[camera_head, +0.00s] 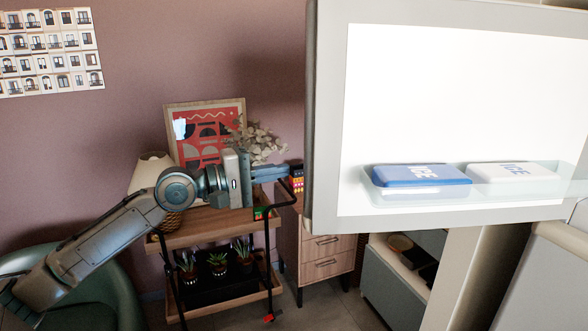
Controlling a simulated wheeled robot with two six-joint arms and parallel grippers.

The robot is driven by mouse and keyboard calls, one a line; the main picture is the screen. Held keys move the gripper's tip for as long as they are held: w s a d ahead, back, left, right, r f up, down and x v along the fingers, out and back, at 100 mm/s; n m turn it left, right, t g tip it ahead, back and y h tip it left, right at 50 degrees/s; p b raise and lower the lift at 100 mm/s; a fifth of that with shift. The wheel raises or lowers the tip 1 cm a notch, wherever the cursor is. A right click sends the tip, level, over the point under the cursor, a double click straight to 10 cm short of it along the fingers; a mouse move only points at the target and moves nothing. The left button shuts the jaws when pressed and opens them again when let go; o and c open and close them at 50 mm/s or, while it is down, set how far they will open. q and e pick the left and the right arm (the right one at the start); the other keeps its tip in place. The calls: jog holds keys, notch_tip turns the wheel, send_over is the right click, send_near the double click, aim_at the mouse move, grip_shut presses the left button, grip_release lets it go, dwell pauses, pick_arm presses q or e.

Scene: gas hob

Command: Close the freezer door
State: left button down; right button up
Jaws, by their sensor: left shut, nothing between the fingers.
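The freezer door (435,85) stands open at the right of the view, its white inner side facing me. A clear shelf on it holds a blue ice pack (420,175) and a white ice pack (512,175), both lettered ICE. My left gripper (283,172) is shut and empty. It points right, at the left of the door's outer edge, and appears apart from it. Part of the freezer body (540,280) shows at the lower right edge. My right gripper is out of view.
A wooden trolley (215,236) with potted plants stands behind my left arm. A framed red picture (207,135), a lamp and leafy stems are near it. A drawer cabinet (327,250) stands behind the door. A green chair (105,290) is at the lower left.

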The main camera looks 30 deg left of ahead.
pick_arm(q)
jog(key=d+p, duration=0.4)
jog(key=shift+s+d, duration=0.15)
jog(key=shift+d, duration=0.15)
dwell(0.4)
jog(key=shift+s, duration=0.1)
